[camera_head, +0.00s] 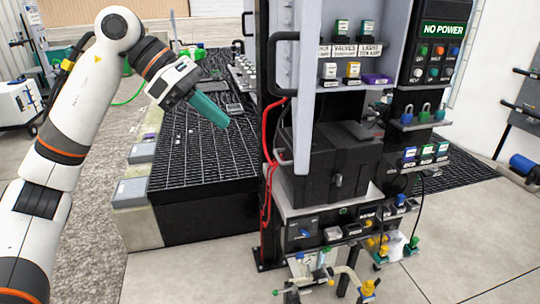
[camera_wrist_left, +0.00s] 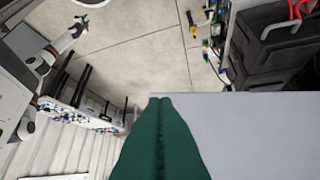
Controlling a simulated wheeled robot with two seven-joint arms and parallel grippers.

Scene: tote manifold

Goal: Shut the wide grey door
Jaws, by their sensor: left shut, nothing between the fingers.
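The wide grey door (camera_head: 306,90) stands open in the head view, seen nearly edge-on at the left side of the cabinet. A black bar handle (camera_head: 271,65) is on its left. My left gripper (camera_head: 222,120) has teal fingers, shut and empty, to the left of the door and apart from it in the picture. In the left wrist view the shut fingers (camera_wrist_left: 161,102) point forward, and a broad plain grey panel (camera_wrist_left: 255,135), apparently the door, fills the lower right beside them. I cannot tell whether they touch it. My right gripper is not clearly visible.
A black case (camera_head: 330,165) sits on the cabinet's shelf, beside a red cable (camera_head: 267,150). Valves and coloured fittings (camera_head: 330,280) stick out low in front. Black grating (camera_head: 205,165) lies behind my left gripper. Concrete floor (camera_head: 190,270) is clear at the lower left.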

